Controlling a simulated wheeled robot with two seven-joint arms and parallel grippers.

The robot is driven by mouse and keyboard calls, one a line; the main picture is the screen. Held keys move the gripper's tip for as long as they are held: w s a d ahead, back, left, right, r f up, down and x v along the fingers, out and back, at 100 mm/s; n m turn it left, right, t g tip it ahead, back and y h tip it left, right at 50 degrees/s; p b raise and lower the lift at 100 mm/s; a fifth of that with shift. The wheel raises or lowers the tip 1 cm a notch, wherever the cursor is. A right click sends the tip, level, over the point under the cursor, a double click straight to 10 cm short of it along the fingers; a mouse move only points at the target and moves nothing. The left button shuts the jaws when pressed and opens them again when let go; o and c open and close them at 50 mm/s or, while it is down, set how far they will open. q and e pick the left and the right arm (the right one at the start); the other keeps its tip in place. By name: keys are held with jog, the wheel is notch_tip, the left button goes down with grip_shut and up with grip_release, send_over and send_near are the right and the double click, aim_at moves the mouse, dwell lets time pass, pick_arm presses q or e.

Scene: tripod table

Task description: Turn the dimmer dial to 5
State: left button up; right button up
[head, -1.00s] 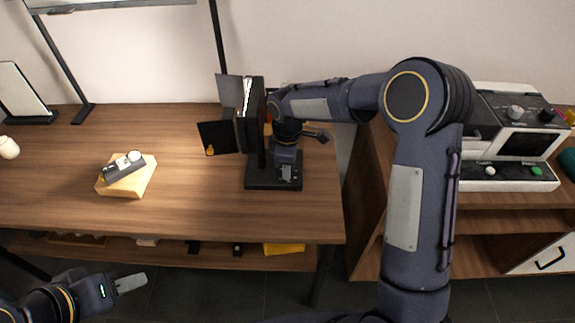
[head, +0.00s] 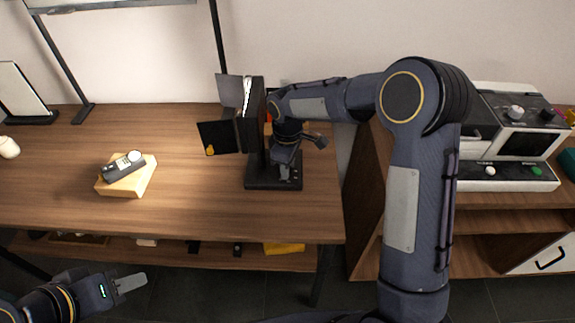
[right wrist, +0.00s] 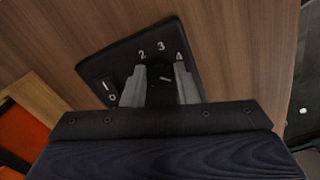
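The dimmer dial (right wrist: 160,74) is a dark round knob on a black panel (right wrist: 98,66) in the right wrist view. In the head view my right gripper (head: 284,170) reaches down onto the black base (head: 258,183) of the stand. My left gripper (head: 130,283) is in front of the table, away from everything, seen edge-on.
A switch marked 1 and 0 (right wrist: 110,90) sits beside the dial. A small device (head: 124,165) lies on a yellowish block (head: 130,186) at the left. The wooden table (head: 200,205) is clear between block and base.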

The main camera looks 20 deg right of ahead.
jog(key=o, duration=0.4)
jog(key=shift+o, duration=0.2)
notch_tip(320, 180, up, 8)
jog(key=shift+f+p, duration=0.2)
jog(key=shift+p, duration=0.1)
jog(key=shift+r, duration=0.15)
jog(key=shift+r, duration=0.1)
jog(key=s+d+r+m+t+y+p, duration=0.1)
jog(key=s+d+r+m, duration=0.25)
jog(key=s, duration=0.25)
jog(key=s+d+r+m+t+y+p, duration=0.1)
jog(key=s+d+r+m+p, duration=0.1)
jog(key=s+r, duration=0.4)
jog(key=s+d+r+m+t+y+p, duration=0.1)
jog(key=s+d+r+m, duration=0.15)
jog(key=s, duration=0.45)
jog(key=s+a+f+m+t+p, duration=0.1)
jog(key=s+m, duration=0.3)
jog(key=s, duration=0.5)
jog(key=shift+a+m+t+y+p, duration=0.35)
jog(key=shift+m+t+y+p, duration=0.1)
jog(key=shift+t, duration=0.35)
